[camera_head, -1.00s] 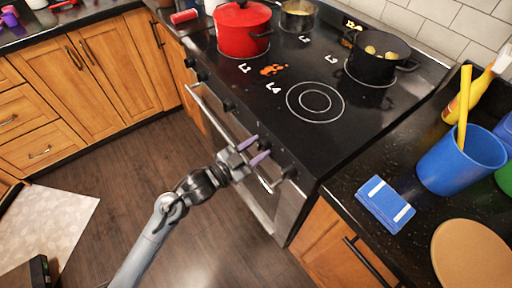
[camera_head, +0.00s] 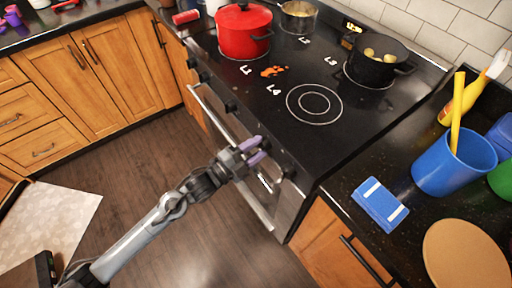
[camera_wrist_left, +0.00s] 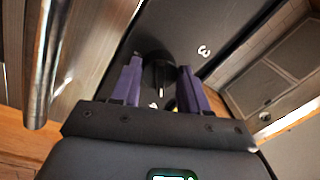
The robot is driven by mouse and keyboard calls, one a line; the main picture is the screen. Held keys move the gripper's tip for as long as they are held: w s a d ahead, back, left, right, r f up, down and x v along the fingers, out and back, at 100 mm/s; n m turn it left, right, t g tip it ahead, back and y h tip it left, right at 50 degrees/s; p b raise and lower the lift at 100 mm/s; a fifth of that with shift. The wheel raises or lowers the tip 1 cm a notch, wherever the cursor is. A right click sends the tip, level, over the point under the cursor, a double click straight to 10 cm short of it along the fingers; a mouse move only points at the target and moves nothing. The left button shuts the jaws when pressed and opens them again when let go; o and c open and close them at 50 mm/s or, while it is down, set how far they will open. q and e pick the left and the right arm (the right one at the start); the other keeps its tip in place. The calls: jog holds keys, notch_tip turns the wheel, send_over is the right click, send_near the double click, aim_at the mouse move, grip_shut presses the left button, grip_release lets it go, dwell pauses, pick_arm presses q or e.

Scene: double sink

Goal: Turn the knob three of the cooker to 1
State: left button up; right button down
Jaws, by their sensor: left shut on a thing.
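The black cooker (camera_head: 345,135) has a row of dark knobs along its front edge. My left gripper (camera_head: 254,150), with purple fingers, is at one of the knobs (camera_head: 265,143) toward the right end of the row. In the left wrist view, the gripper (camera_wrist_left: 160,88) has its fingers on either side of that black knob (camera_wrist_left: 158,72), shut on it. A white "3" (camera_wrist_left: 204,50) is printed on the panel beside it. The knob's pointer setting is hard to read. My right gripper is not in view.
A neighbouring knob (camera_head: 288,172) is close on the right. The oven handle (camera_head: 215,120) runs below the knobs. A red pot (camera_head: 243,32), a small pan (camera_head: 298,18) and a black pot (camera_head: 377,68) stand on the cooktop. A blue container (camera_head: 452,168) and sponge (camera_head: 380,204) are on the right counter.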

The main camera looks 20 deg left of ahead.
pick_arm(q)
jog(key=shift+m, duration=0.7)
jog(key=o, duration=1.1)
jog(key=shift+c, duration=0.2)
jog(key=p+v, duration=0.2)
jog(key=v, duration=0.9)
jog(key=shift+w, duration=0.15)
